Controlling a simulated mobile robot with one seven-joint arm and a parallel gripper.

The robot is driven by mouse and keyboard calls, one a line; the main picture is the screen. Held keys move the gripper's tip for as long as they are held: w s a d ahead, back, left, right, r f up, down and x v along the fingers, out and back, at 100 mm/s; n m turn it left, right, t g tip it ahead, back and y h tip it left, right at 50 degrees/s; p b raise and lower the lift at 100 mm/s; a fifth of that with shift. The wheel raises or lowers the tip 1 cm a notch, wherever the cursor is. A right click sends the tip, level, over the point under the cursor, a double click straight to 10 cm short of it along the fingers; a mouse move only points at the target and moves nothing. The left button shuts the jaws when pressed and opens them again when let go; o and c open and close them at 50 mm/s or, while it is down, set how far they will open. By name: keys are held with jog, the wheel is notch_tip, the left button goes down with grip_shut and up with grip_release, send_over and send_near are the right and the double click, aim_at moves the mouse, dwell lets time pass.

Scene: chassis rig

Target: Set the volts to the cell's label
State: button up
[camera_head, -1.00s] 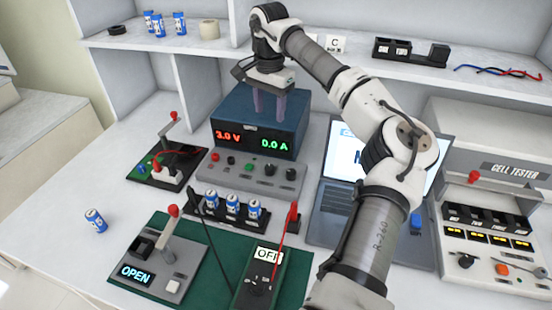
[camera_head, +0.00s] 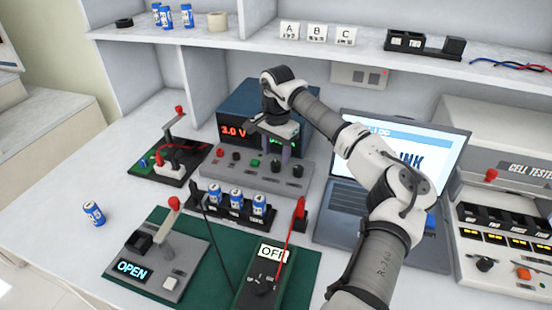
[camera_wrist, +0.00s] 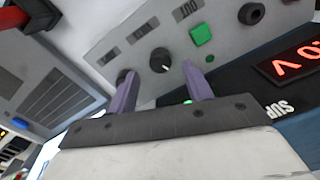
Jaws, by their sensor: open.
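The blue power supply (camera_head: 240,97) shows 3.0 V in red; its green amps display is mostly hidden behind my gripper. Its grey front panel (camera_head: 262,178) carries sockets, a green button (camera_head: 254,163) and dark knobs. My gripper (camera_head: 281,152) is open and empty, reaching down over this panel. In the wrist view, a black knob (camera_wrist: 162,60) with a white pointer mark lies just beyond and between my purple fingertips (camera_wrist: 158,72), apparently untouched.
A green mat (camera_head: 205,290) in front holds a lever switch box reading OPEN (camera_head: 135,269) and a meter reading OFF (camera_head: 262,285) with leads. A laptop (camera_head: 400,240) and the cell tester (camera_head: 500,205) stand at right. The left table is mostly clear.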

aim_at(276, 163)
jog(key=shift+f, duration=1.8)
jog(key=c, duration=1)
jog(key=shift+o, duration=0.2)
